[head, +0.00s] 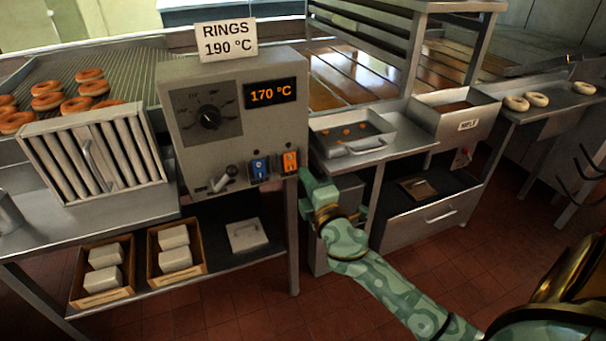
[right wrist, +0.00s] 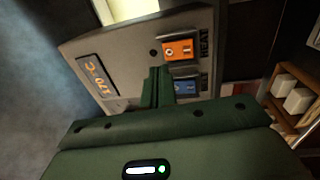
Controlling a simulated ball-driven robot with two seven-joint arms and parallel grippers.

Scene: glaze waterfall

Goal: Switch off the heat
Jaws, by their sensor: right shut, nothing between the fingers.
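The grey control box (head: 238,125) carries a dial (head: 208,117), a display (head: 270,93) reading 170 °C, a lever (head: 222,180), a blue switch (head: 260,168) and an orange switch (head: 290,161). In the right wrist view the orange switch (right wrist: 182,50) has the label HEAT beside it, and the blue switch (right wrist: 187,87) sits beside it. Which way the orange rocker is pressed is too small to tell. My right gripper (head: 304,176) is shut and empty, just right of and below the orange switch. Its fingers (right wrist: 157,84) show close to the panel; contact cannot be told. My left gripper is out of view.
A sign (head: 226,40) on the box reads RINGS 190 °C. Brown rings (head: 88,76) lie on the mesh at left. A tray (head: 352,132) stands right of the box. Two wooden crates (head: 152,265) with pale blocks sit on the shelf below.

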